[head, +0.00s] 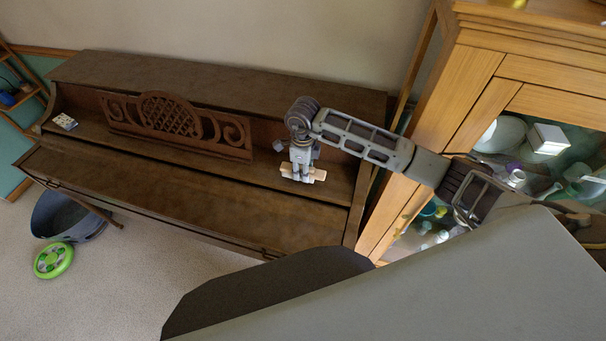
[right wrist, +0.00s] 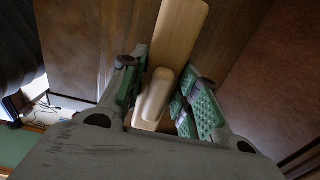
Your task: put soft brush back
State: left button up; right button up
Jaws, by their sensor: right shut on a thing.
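The soft brush (head: 318,175) is a pale wooden piece at my right gripper (head: 302,177), over the right end of the piano (head: 170,185). In the right wrist view the brush (right wrist: 180,35) shows as a long light wooden bar with a shorter rounded wooden block at its near end. My right gripper (right wrist: 162,100) is shut on it, with a green-padded finger on each side. I cannot tell whether the brush touches the piano below it. Its bristles are not visible. My left gripper is not in view.
A small patterned box (head: 65,121) lies on the piano's left end. A carved music stand (head: 170,122) rises mid-piano. A small purple item (head: 279,145) is beside my right gripper. A wooden glass-front cabinet (head: 470,75) stands close right. A grey bucket (head: 68,216) and green disc (head: 53,261) are on the floor.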

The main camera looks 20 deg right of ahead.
jog(key=shift+f, duration=0.8)
jog(key=shift+f+b, duration=0.1)
jog(key=shift+b, duration=0.25)
jog(key=o, duration=1)
jog(key=shift+c, duration=0.2)
jog(key=shift+r+p, duration=1.25)
jog(key=shift+r, duration=0.95)
jog(key=shift+r+p, duration=1.8)
jog(key=shift+r, duration=2.15)
